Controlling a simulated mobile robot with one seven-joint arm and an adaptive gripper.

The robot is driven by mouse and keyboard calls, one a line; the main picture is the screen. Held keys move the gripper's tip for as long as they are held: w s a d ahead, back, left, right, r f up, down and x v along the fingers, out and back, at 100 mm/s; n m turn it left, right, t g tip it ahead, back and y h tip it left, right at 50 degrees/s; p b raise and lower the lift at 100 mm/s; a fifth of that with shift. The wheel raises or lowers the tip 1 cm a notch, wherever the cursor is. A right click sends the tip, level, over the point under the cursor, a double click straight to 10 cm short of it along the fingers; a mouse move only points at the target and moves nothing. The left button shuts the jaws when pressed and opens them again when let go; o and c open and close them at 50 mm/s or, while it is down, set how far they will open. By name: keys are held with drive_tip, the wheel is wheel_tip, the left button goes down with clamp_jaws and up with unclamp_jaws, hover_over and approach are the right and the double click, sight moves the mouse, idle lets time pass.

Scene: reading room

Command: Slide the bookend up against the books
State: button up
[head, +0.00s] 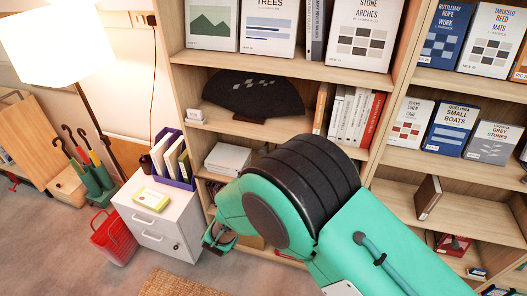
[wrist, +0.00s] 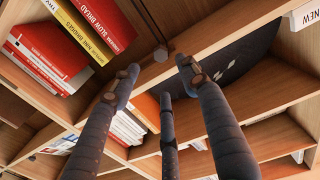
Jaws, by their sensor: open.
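I cannot pick out the bookend for certain in either view. In the head view a row of white-spined books (head: 346,116) stands on the middle shelf, with a red book (head: 372,120) at its right end and an orange-brown spine (head: 321,107) at its left. My gripper (wrist: 160,80) shows in the wrist view with its dark fingers spread and nothing between them. Beyond the fingers, white-spined books (wrist: 125,128) and an orange spine (wrist: 148,110) are partly covered.
A dark fan (head: 245,97) stands left of the book row; it also shows in the wrist view (wrist: 228,68). A brown upright block or book (head: 428,197) stands on a mostly clear right shelf. A white cabinet (head: 155,222), red basket (head: 113,240) and lit lamp (head: 55,45) are at left.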

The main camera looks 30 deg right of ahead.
sight(262, 154)
drive_tip(key=shift+w+d, duration=0.15)
drive_tip(key=shift+b+x, duration=1.55)
drive_tip(key=shift+x, duration=5.15)
drive_tip(key=shift+w, duration=0.1)
drive_tip(key=shift+c, duration=0.3)
clamp_jaws()
